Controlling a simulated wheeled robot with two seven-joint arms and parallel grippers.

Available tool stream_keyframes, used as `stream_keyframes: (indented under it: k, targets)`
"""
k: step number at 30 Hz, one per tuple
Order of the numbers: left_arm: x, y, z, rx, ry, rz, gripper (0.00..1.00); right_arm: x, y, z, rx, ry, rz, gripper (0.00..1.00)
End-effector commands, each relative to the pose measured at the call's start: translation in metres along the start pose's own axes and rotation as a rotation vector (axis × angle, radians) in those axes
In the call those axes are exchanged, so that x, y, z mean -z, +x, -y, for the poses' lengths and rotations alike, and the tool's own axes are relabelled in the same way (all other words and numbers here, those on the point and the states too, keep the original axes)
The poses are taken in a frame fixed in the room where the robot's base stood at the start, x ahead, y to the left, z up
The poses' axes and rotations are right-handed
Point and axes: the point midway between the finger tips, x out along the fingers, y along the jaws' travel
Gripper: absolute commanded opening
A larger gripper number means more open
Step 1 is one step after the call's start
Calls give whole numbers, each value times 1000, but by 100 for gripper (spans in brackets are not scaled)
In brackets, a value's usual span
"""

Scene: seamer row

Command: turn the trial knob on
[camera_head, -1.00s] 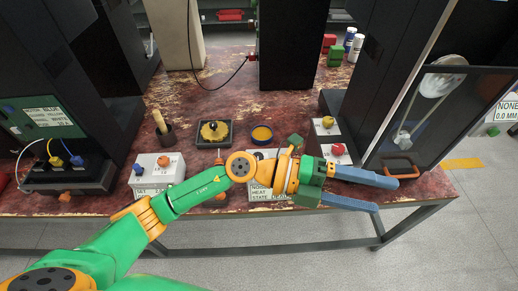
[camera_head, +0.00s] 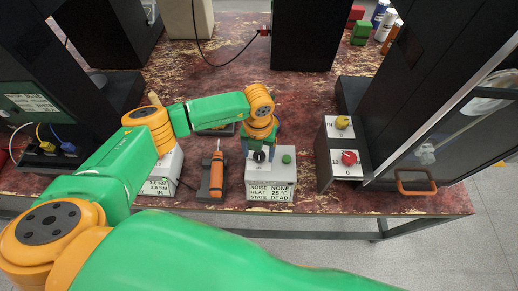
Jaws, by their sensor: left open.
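A white box (camera_head: 282,176) stands at the table's front edge. Its label (camera_head: 270,193) reads NOISE NONE, HEAT 25 °C, STATE DEAD. A small black knob (camera_head: 259,157) is on its top, with a round green button (camera_head: 286,159) to the right. I take the black knob to be the trial knob. My left gripper (camera_head: 259,153) points down over the knob, open, with its blue fingers on either side of it. I cannot tell whether the fingers touch it. My right gripper is out of view.
An orange-handled tool (camera_head: 217,172) lies in a dark holder left of the box. A panel with a yellow knob (camera_head: 342,122) and a red knob (camera_head: 349,158) stands to the right. An orange handle (camera_head: 416,182) is on the dark door beside it.

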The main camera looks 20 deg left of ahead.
Motion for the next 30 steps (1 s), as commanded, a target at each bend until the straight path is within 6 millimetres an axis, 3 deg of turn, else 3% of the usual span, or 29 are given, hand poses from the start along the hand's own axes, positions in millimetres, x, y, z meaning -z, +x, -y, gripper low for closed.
stream_keyframes:
  k: [6, 14, 23, 30]
  targets:
    - [0, 1, 0, 1, 1, 0, 72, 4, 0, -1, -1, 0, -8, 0]
    - [0, 1, 0, 2, 1, 0, 1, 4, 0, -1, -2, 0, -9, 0]
    - [0, 2, 0, 2, 29, 1, 0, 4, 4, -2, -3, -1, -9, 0]
    - [0, 4, 1, 2, 164, 2, 0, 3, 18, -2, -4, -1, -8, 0]
